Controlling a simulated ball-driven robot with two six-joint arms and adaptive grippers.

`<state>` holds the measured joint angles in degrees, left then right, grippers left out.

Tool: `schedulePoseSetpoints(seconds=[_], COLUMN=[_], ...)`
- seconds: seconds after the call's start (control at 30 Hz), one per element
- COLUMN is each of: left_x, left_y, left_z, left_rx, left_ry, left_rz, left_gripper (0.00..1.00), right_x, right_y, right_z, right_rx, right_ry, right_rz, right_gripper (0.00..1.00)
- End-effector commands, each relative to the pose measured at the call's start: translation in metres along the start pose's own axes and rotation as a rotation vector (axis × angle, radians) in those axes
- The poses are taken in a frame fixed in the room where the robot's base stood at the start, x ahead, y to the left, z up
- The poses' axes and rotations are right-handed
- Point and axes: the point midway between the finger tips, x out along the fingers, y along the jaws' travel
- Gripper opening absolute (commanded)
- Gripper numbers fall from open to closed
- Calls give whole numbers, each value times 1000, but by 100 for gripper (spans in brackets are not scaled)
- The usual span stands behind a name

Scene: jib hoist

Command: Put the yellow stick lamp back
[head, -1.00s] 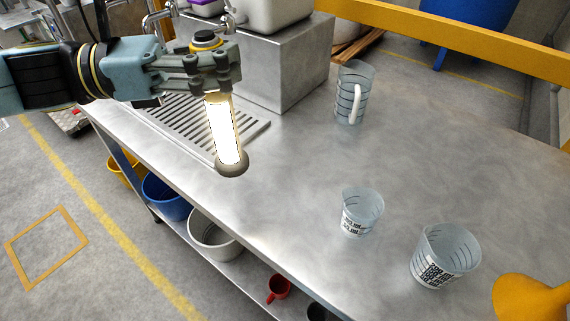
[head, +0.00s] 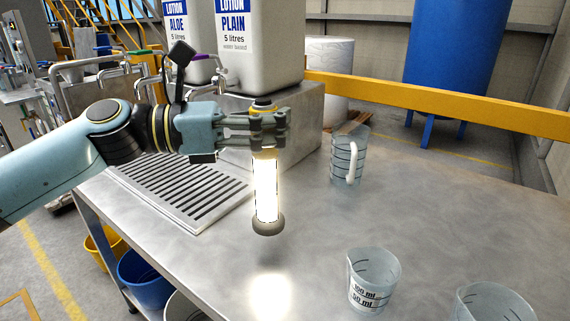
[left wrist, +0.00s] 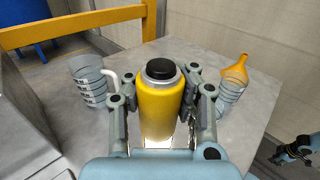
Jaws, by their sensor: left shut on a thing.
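The yellow stick lamp (left wrist: 161,108) is upright in my left gripper (left wrist: 160,100), its yellow body and black cap between the fingers in the left wrist view. In the head view the lamp (head: 267,190) hangs below my left gripper (head: 266,128), its white tube lit and its grey rounded end down. It casts a bright spot on the steel table (head: 330,235) and looks held above it. My right gripper (left wrist: 296,150) shows dimly at the lower right edge of the left wrist view, too small to tell its jaws.
A clear jug (head: 346,160) with a white handle stands right of the lamp. Two clear measuring cups, a middle one (head: 370,280) and a corner one (head: 490,303), stand nearer. A slotted drain tray (head: 185,190) lies left. White lotion containers (head: 262,45) stand on a steel block behind. An orange funnel (left wrist: 237,70) is right.

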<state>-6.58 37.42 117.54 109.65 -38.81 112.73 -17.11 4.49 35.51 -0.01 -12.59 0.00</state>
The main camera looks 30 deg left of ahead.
Motion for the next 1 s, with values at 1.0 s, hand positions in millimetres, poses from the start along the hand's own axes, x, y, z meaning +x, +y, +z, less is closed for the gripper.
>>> schedulePoseSetpoints(seconds=[1.0], left_x=[9], left_y=[4], left_z=[-48], left_rx=[-1], left_ry=[2], left_rz=[-2], left_gripper=[27], right_x=[13], right_y=[1], right_z=[5], right_rx=[-1], right_ry=[-7], right_rz=[2], right_gripper=[0])
